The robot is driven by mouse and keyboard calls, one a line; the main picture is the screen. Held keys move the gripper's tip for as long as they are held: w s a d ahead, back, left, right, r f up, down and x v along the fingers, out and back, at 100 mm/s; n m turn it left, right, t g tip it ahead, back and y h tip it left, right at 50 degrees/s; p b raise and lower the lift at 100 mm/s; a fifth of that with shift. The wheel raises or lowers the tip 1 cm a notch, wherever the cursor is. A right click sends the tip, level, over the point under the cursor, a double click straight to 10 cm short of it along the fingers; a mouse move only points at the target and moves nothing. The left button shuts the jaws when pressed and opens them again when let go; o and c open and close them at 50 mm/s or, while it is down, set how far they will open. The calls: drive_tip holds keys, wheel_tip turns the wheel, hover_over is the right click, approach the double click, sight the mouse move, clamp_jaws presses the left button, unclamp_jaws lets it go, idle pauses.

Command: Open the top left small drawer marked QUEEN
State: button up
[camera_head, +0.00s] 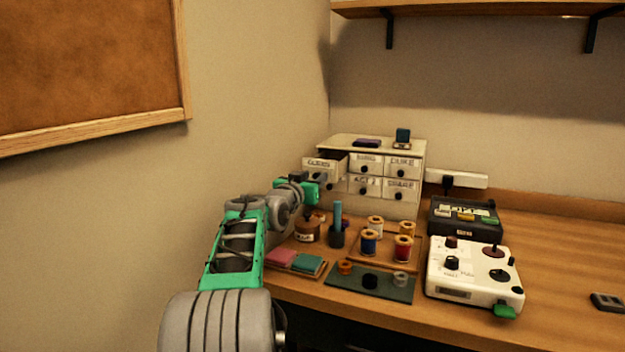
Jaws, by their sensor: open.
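A small cream drawer cabinet (377,146) stands on the table against the back wall, with two rows of labelled drawers with dark knobs. The top left drawer (318,163) sticks out from the cabinet front, and a dark gap shows above its face. Its label is too small to read surely. My gripper (321,181) is open, right at the lower front of this drawer, near its knob. I cannot tell whether the fingers touch the knob. My arm and gripper hide the bottom left drawer in large part.
Thread spools (369,241) on a wooden tray, a brown jar (307,231) and a blue-green cylinder (337,222) stand before the cabinet. A white control box (472,272) and a black device (463,216) are to the right. The left wall is close to my arm.

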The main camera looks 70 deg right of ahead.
drive_tip(key=shift+a, duration=0.1)
drive_tip(key=a, duration=0.7)
drive_tip(key=shift+w+a, duration=0.3)
drive_tip(key=shift+w, duration=0.05)
